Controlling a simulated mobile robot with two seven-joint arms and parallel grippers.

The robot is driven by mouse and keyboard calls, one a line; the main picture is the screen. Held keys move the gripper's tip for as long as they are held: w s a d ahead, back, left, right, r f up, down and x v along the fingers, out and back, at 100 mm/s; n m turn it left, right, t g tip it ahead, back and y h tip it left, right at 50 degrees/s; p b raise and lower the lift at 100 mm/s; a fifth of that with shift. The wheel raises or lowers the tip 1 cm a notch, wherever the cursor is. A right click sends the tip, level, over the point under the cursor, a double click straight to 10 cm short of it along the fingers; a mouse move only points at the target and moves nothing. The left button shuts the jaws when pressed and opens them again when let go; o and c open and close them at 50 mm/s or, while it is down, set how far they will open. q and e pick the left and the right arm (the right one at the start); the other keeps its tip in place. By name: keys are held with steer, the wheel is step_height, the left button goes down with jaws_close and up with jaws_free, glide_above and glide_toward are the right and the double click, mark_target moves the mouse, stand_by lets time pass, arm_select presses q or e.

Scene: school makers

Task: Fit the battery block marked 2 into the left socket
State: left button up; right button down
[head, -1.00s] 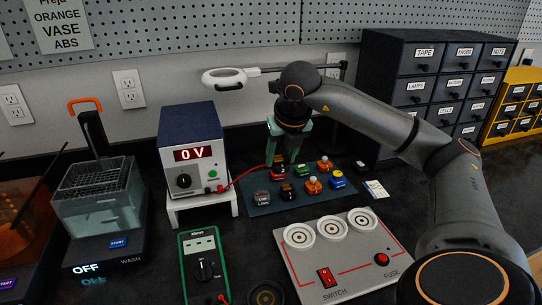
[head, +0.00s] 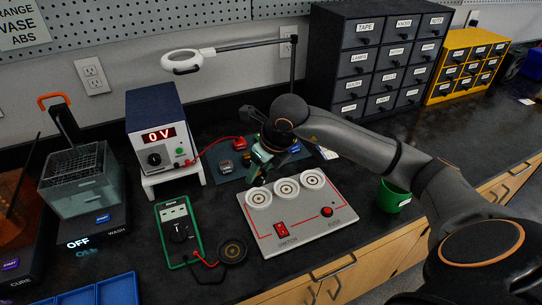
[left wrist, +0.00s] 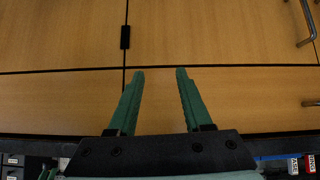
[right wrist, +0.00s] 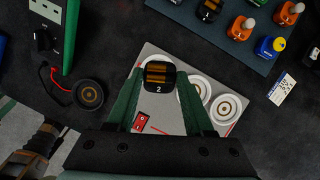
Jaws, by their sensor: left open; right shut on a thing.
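The battery block marked 2 (right wrist: 158,80) is black with copper-coloured bands on top. My right gripper (right wrist: 160,92) is shut on it, its green fingers on either side. In the head view, my right gripper (head: 260,168) is over the back left of the grey switch board (head: 300,229), just behind the left socket (head: 259,198). The three white ring sockets look empty in the head view. In the right wrist view the block hides most of the left socket, so I cannot tell its height above it. My left gripper (left wrist: 160,98) is open and empty, facing wooden cabinet fronts.
A blue mat (head: 227,172) with several other blocks lies behind the board. A power supply (head: 160,135) on a white stand, a green multimeter (head: 177,233) and a round black pad (head: 233,251) are to the left. A green cup (head: 393,197) stands to the right.

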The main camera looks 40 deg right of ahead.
mark_target(262, 178)
steer(key=shift+w+f+b, duration=0.1)
steer(key=shift+f+b, duration=0.5)
steer(key=shift+f, duration=0.3)
step_height(262, 178, down, 3)
steer(key=shift+r+b, duration=0.15)
steer(key=shift+b, duration=0.8)
steer(key=shift+f+b, duration=0.35)
steer(key=shift+f, duration=0.2)
arm_select(q)
steer(key=shift+w+d+f+h, duration=0.15)
steer(key=shift+w+d+f, duration=0.3)
steer(key=shift+d, duration=0.2)
steer(key=shift+w+d+f+h, duration=0.15)
steer(key=shift+w+d+f, duration=0.2)
steer(key=shift+d, duration=0.25)
steer(key=shift+s+a+f+b, duration=0.2)
steer(key=shift+f+b, duration=0.1)
steer(key=shift+f, duration=0.25)
steer(key=shift+d+f+b, duration=0.1)
steer(key=shift+f+b, duration=0.45)
steer(key=shift+b, duration=0.05)
arm_select(e)
steer(key=shift+f, duration=0.75)
steer(key=c, duration=0.6)
jaws_free()
steer(key=shift+o, duration=0.2)
